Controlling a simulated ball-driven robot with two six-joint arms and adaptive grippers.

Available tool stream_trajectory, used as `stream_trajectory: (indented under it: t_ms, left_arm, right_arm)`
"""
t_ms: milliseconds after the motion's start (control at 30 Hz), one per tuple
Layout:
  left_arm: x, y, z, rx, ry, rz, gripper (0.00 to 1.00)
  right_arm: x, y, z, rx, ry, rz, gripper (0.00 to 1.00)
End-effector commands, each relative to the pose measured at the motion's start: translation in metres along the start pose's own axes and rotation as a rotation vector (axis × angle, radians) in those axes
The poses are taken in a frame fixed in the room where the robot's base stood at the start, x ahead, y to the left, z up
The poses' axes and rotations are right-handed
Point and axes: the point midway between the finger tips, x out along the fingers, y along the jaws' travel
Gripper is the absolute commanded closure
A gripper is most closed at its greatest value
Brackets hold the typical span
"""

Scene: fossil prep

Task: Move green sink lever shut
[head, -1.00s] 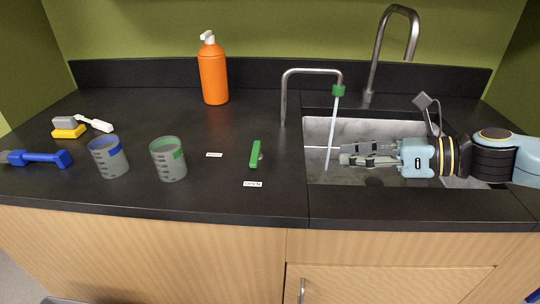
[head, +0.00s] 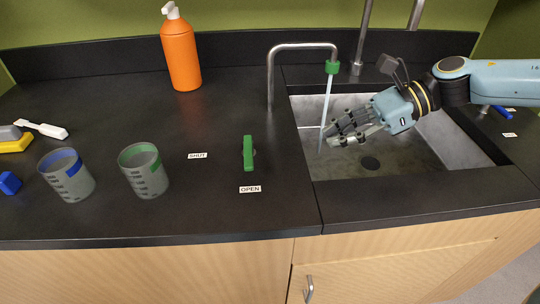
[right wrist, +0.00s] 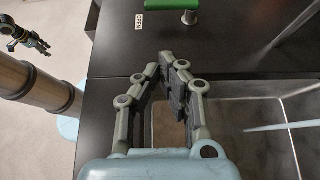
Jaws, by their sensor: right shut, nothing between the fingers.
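The green lever (head: 248,153) stands on the black counter left of the sink, its long side pointing toward the "OPEN" label (head: 250,189). The "SHUT" label (head: 197,155) is to its left. Water (head: 325,110) runs from the green-collared spout (head: 332,67) into the sink. My right gripper (head: 328,138) is shut and empty over the sink, beside the water stream and right of the lever. In the right wrist view, the gripper (right wrist: 166,62) points toward the counter, with part of the lever (right wrist: 180,4) at the top edge. My left gripper (right wrist: 28,42) shows small there; its jaws are unclear.
The sink basin (head: 440,150) has raised edges. A grey cup with a green band (head: 145,178), one with a blue band (head: 70,182) and an orange bottle (head: 182,56) stand left of the lever. A tall tap (head: 364,30) rises behind the sink.

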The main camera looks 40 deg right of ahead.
Motion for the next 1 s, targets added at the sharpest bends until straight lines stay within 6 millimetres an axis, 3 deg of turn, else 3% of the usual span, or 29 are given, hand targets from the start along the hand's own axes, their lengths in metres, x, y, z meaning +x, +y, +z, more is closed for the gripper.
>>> stream_trajectory:
  t_ms: [367,567,700,1000]
  left_arm:
    - [0.005,-0.001,-0.036,-0.002,0.055,-0.001,0.60]
    - [-0.001,-0.001,-0.031,-0.001,0.046,-0.002,0.60]
    - [-0.011,-0.002,-0.023,-0.001,0.034,-0.001,0.60]
    - [-0.016,-0.002,-0.021,-0.001,0.030,-0.001,0.60]
  right_arm:
    - [0.062,-0.001,0.003,0.002,-0.010,-0.004,1.00]
    - [0.101,0.000,0.004,0.003,-0.008,-0.001,1.00]
    - [0.118,0.000,0.016,0.002,-0.005,-0.001,1.00]
    - [0.132,0.000,0.021,0.001,-0.001,-0.001,1.00]
